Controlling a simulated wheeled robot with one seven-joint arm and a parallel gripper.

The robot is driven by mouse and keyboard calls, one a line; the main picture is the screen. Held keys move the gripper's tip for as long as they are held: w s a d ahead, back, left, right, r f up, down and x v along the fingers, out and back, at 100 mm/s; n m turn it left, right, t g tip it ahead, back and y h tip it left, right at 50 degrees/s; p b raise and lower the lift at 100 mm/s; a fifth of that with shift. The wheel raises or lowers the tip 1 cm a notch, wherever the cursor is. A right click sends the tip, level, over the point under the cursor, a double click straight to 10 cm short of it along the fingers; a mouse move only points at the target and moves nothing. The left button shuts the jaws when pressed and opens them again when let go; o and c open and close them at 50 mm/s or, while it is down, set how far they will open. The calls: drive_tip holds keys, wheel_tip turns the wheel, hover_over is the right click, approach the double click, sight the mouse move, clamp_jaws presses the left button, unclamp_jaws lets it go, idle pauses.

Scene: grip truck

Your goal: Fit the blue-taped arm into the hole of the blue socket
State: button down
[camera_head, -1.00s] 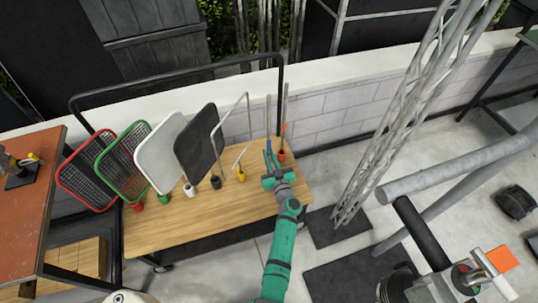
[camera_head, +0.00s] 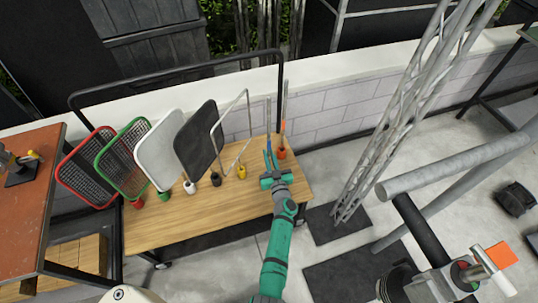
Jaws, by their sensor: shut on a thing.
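My gripper (camera_head: 272,178) is shut over the right part of the wooden table, at the lower end of the blue-taped arm (camera_head: 268,143). This is a thin grey rod with blue near its bottom, and it stands roughly upright. Two blue strips show just beyond the gripper; which is tape and which may be the blue socket is too small to tell. The socket is not clearly visible, and the gripper hides part of that spot. I cannot tell whether the rod's end is in a hole.
On the wooden table (camera_head: 160,228), an orange socket (camera_head: 281,154) with an orange-taped rod stands close to the right. Yellow (camera_head: 241,172), black (camera_head: 216,180) and white (camera_head: 190,188) sockets holding frames stand to the left. A black rail runs behind; a metal truss (camera_head: 385,130) stands right.

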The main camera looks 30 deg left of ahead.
drive_tip(key=shift+f, duration=0.35)
idle(0.5)
wheel_tip(320, 180, down, 4)
drive_tip(key=shift+a+r, duration=0.15)
drive_tip(key=shift+r, duration=0.1)
idle(0.9)
drive_tip(key=shift+w+f, duration=0.1)
drive_tip(key=shift+f, duration=0.15)
idle(0.5)
drive_tip(key=c, duration=1.7)
unclamp_jaws()
drive_tip(key=v, duration=1.1)
drive_tip(key=shift+w, duration=0.1)
